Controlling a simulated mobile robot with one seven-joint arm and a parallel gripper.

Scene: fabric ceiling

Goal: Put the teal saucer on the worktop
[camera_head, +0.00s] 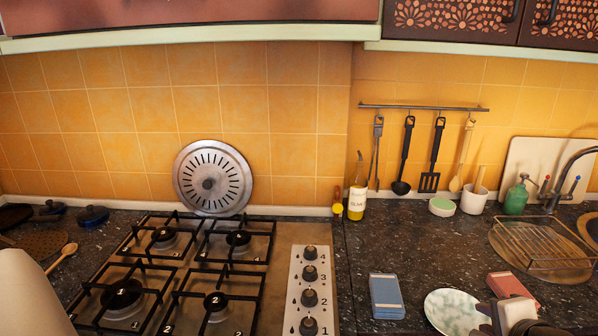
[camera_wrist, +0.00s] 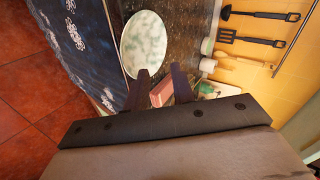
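A round saucer (camera_head: 452,312), pale and mottled with teal-green, is at the front of the dark worktop (camera_head: 415,255), right of the hob. In the wrist view the saucer (camera_wrist: 143,45) shows whole, close to the worktop's front edge; I cannot tell whether it rests fully flat. My gripper (camera_head: 492,318) is low at the saucer's right side. In the wrist view the two fingers of my gripper (camera_wrist: 160,72) stand apart with nothing clearly held between them. The left fingertip is close to the saucer's rim; I cannot tell whether they touch.
A blue box (camera_head: 386,296) stands left of the saucer, and a pink box (camera_head: 510,287) lies behind my gripper. A wire dish rack (camera_head: 540,245) is at the right. An oil bottle (camera_head: 357,200), white cup (camera_head: 474,200) and green soap bottle (camera_head: 516,198) line the back. The middle worktop is clear.

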